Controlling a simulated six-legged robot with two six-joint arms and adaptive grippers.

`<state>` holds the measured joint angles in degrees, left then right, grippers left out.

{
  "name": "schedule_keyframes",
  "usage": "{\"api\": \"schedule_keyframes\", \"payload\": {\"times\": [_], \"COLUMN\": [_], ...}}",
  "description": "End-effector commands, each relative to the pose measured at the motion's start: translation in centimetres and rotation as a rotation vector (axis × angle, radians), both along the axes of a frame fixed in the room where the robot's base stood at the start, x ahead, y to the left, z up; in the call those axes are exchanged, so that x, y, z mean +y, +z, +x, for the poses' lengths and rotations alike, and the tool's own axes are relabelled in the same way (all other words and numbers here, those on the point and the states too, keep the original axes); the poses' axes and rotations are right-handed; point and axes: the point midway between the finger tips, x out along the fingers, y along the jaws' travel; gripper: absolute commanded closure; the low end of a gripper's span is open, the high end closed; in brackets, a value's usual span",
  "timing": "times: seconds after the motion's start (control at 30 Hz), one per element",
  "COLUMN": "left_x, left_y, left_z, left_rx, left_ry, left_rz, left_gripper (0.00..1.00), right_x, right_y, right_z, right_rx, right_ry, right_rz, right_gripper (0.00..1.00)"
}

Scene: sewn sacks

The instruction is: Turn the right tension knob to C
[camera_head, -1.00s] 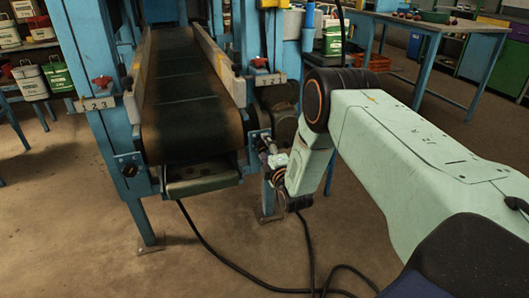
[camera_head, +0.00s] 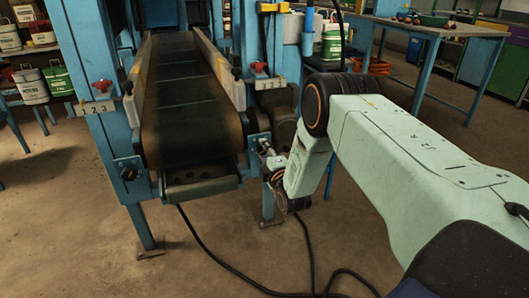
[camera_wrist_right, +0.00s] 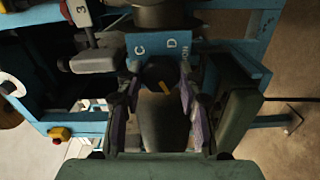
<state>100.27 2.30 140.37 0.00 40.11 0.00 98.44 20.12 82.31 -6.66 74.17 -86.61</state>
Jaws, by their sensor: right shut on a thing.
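The right tension knob (camera_wrist_right: 157,74) is dark and round with an orange pointer mark, seen in the right wrist view. It sits at a blue plate (camera_wrist_right: 150,43) with the letters C and D and part of a word. The orange mark is slanted; its exact setting is unclear. My right gripper (camera_wrist_right: 160,82) is shut on the knob, one finger on each side. In the head view my right gripper (camera_head: 264,149) is at the blue post right of the conveyor, and the knob is mostly hidden by it. My left gripper is not in view.
The dark conveyor belt (camera_head: 190,115) stands left of my right arm. A similar black knob (camera_head: 128,172) is on its left post. Red handles (camera_head: 102,85) stand above numbered plates. A black cable (camera_head: 215,255) lies on the open floor in front.

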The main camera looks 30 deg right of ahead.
Motion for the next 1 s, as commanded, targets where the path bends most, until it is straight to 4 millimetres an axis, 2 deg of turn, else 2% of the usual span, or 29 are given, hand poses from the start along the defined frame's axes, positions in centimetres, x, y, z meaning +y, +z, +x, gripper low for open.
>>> {"api": "schedule_keyframes", "payload": {"times": [0.27,0.47,1.0], "left_x": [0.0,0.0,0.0], "left_y": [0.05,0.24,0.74], "left_z": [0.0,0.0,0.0], "left_rx": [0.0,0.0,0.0], "left_ry": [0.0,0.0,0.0], "left_rz": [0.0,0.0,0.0], "left_gripper": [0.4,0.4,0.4], "right_x": [0.01,0.01,-0.01], "right_y": [-0.02,-0.01,-0.01], "right_z": [-0.02,-0.03,-0.01], "right_rx": [-0.004,-0.025,-0.139], "right_ry": [0.0,0.0,0.0], "right_rz": [0.021,0.107,0.578], "right_gripper": [0.95,0.95,0.95]}}
